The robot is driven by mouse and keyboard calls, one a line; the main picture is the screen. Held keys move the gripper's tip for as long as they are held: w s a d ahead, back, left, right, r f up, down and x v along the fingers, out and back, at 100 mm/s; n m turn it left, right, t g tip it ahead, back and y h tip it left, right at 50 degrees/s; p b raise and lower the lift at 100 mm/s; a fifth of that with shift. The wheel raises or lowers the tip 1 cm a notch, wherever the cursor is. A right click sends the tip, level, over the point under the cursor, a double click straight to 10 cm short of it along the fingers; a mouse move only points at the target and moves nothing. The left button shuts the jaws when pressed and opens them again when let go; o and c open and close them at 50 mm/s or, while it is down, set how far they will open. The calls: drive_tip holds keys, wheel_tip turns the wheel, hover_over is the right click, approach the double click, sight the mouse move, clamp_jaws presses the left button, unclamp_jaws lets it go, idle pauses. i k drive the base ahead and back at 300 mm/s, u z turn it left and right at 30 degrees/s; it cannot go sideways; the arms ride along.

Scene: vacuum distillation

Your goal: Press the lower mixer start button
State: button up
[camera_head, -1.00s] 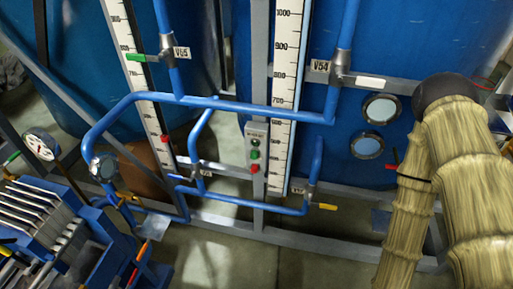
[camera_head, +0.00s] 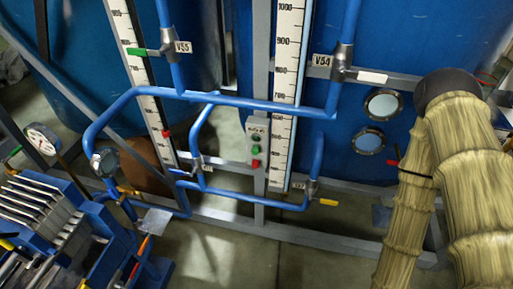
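A small grey button box (camera_head: 257,131) is fixed to a grey upright post near the middle of the view. It bears a dark button at the top, a green button (camera_head: 256,151) below it and a red button (camera_head: 255,163) at the bottom. The label on the box is too small to read, so I cannot tell whether the green one is the lower mixer start button. Nothing touches the box. My gripper is not in view.
Blue pipes (camera_head: 230,104) run left of and around the box, with valves marked V55 (camera_head: 183,47) and V54 (camera_head: 322,60). White scales (camera_head: 290,60) and large blue tanks (camera_head: 350,95) stand behind. Wrapped beige pipes (camera_head: 470,170) fill the right. Bare floor (camera_head: 225,245) shows below.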

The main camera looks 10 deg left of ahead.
sight(255, 150)
drive_tip(key=z, duration=1.7)
drive_tip(key=k, duration=0.7)
drive_tip(key=u, duration=1.7)
